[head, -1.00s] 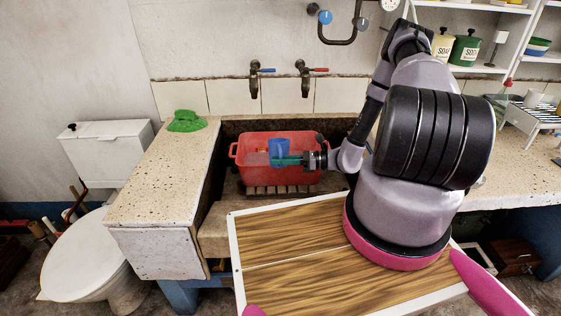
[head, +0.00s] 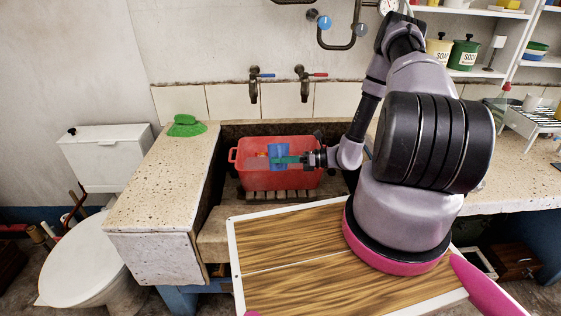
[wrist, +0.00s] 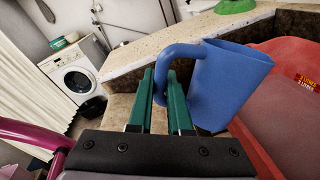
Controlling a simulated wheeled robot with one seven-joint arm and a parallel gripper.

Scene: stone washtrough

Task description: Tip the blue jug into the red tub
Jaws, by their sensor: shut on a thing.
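The blue jug (head: 279,152) is over the red tub (head: 295,180) in the head view. My gripper (head: 290,160) reaches in from the right, its green fingers shut on the jug's handle. In the wrist view the handle of the jug (wrist: 228,85) passes between the green fingertips (wrist: 163,92). There the jug's rim leans right, towards the tub (wrist: 262,140); the exact tilt is hard to tell. I cannot see into the jug or see any stream. A pale surface shows inside the tub, with yellow markings on its wall.
The tub stands on a slatted rack (head: 280,196) in the stone trough (head: 335,195). A speckled stone counter (head: 165,185) with a green cloth (head: 187,126) lies left. Two taps (head: 253,90) (head: 304,88) are on the wall above. A washing machine (wrist: 75,80) shows in the wrist view.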

